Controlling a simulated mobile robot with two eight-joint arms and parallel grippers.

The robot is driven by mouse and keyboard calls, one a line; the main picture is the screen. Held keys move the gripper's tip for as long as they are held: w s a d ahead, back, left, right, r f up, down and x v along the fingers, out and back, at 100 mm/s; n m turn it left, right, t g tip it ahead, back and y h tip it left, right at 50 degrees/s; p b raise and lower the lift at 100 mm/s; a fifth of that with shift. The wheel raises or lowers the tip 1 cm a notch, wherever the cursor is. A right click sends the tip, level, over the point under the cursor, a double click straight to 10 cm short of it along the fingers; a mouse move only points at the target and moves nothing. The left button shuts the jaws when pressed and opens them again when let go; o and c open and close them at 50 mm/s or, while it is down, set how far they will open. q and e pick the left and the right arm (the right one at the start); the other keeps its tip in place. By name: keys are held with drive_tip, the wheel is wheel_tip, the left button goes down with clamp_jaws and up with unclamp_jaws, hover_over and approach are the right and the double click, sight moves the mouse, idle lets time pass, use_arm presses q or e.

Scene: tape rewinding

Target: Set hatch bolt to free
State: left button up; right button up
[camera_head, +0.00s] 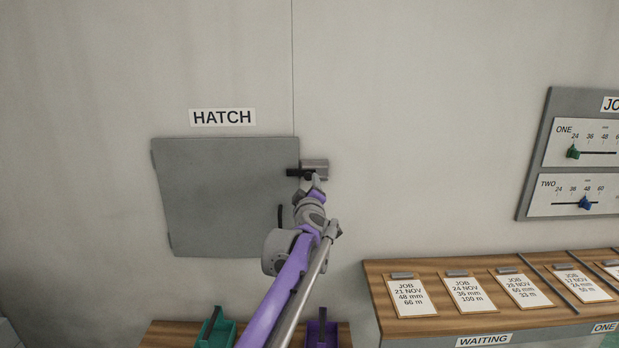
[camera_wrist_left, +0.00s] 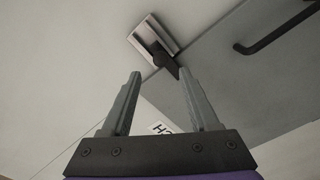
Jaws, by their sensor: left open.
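The grey hatch panel (camera_head: 215,200) is flat against the wall under a HATCH label. Its bolt (camera_head: 293,172) is a black piece coming out of a grey housing (camera_head: 316,164) at the panel's upper right edge. The bolt's left end overlaps the panel edge. In the left wrist view the black bolt (camera_wrist_left: 166,64) shows beyond and between my fingertips, with the housing (camera_wrist_left: 150,36) behind it. My left gripper (camera_head: 316,181) is open and empty, just below the housing; it also shows in the left wrist view (camera_wrist_left: 161,73). Contact cannot be told. My right gripper is not in view.
A black hatch handle (camera_head: 280,215) is partly beside my left arm. A green bin (camera_head: 216,330) and a purple bin (camera_head: 322,333) stand below. A wooden board with job cards (camera_head: 410,296) and a slider panel (camera_head: 535,150) are at right. The wall around the bolt is clear.

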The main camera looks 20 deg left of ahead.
sight(309, 178)
use_arm(q)
drive_tip(key=p+x, duration=0.1)
drive_tip(key=x, duration=0.5)
drive_tip(key=shift+w+a+f, duration=0.1)
drive_tip(key=shift+w, duration=0.2)
clamp_jaws()
idle(1.2)
